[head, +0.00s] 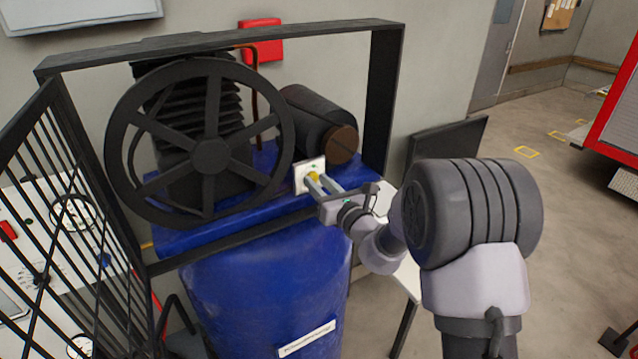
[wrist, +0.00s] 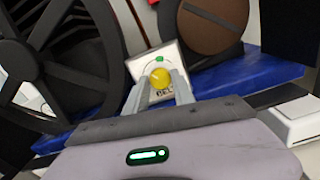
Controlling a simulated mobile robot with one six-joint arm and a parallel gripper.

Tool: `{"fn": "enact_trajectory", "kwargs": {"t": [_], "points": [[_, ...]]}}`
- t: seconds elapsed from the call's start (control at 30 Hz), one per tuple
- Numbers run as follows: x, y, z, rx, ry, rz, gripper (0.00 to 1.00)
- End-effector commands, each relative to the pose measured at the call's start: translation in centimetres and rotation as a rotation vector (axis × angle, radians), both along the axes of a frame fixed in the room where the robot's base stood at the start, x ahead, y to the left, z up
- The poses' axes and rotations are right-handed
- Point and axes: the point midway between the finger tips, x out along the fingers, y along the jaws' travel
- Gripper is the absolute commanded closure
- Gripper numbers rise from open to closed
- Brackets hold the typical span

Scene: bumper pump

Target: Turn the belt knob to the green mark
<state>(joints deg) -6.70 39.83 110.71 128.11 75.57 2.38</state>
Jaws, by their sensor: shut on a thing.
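The belt knob (head: 314,176) is small and yellow, on a white plate (head: 301,180) in front of the dark motor. In the wrist view the yellow knob (wrist: 160,77) sits between my fingertips, on the white plate (wrist: 141,66). My gripper (head: 318,183) is shut on the knob, one finger on each side. The lower part of the plate, with partly covered lettering, is behind the fingers. Which way the knob points is not clear.
A large spoked flywheel (head: 200,142) stands left of the knob. The motor (head: 318,122) is just behind it, and the blue tank (head: 265,290) below. A black frame (head: 382,95) surrounds the machine, with an open barred door (head: 80,200) at left.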

Motion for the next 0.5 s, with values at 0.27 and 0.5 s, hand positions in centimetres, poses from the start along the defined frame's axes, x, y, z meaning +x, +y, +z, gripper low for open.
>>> {"fn": "enact_trajectory", "kwargs": {"t": [0.27,0.5], "points": [[0.03,0.01,0.19,0.161,0.108,0.001,1.00],[0.05,-0.02,0.26,0.346,0.234,0.001,1.00]]}}
